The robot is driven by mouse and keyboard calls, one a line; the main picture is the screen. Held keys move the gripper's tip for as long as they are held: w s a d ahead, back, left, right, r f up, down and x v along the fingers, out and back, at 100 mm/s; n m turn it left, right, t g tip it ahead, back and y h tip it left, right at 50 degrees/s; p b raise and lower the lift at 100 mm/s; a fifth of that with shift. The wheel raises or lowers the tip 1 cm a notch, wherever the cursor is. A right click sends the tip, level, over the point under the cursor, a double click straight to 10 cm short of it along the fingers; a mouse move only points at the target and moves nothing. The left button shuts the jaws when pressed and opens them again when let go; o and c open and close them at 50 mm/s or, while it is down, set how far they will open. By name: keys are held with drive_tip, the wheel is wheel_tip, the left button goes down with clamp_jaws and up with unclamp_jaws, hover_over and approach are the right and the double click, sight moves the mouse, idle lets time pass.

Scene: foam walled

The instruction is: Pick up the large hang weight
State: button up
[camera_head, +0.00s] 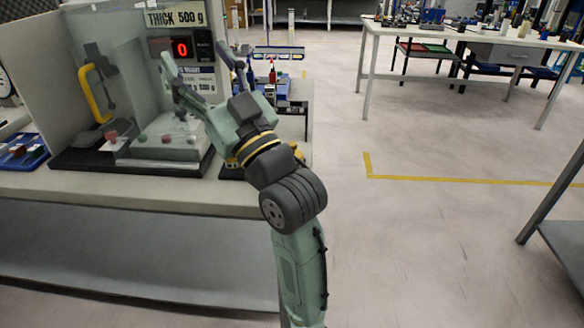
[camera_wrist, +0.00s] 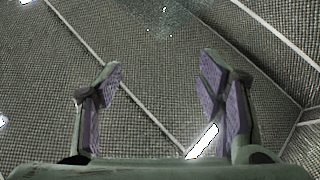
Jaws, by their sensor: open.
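My gripper (camera_head: 196,58) is raised above the bench at the left, in front of the sign and the red display. Its two fingers are spread apart with nothing between them. In the wrist view my gripper (camera_wrist: 160,80) shows the same gap, with only a grey, mesh-textured surface with light seams behind it. I cannot pick out the large hang weight for certain in either view. My arm and gripper hide part of the bench behind them.
The bench (camera_head: 140,194) carries a clear panel with a yellow handle (camera_head: 95,93), a grey block-like base (camera_head: 165,148) and a blue tray (camera_head: 20,152). A red display (camera_head: 181,49) stands behind. Open floor (camera_head: 420,230) lies to the right, before another table (camera_head: 480,36).

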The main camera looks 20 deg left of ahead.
drive_tip(key=w+d+f+m+h+b, duration=0.2)
drive_tip(key=w+d+f+h, duration=0.2)
drive_tip(key=w+d+f, duration=0.55)
drive_tip(key=g+h, duration=0.2)
drive_tip(key=h, duration=0.1)
approach(295, 148)
drive_tip(key=x, duration=0.5)
drive_tip(key=shift+w+a+r+p, duration=0.1)
drive_tip(key=shift+a+r+p, duration=0.05)
drive_tip(key=shift+r+p, duration=0.15)
drive_tip(key=x, duration=0.2)
drive_tip(key=p+x, duration=0.1)
drive_tip(key=x, duration=0.2)
drive_tip(key=shift+w+a+f+p, duration=0.15)
drive_tip(key=shift+a+f+p, duration=0.1)
drive_tip(key=shift+f+p, duration=0.15)
clamp_jaws()
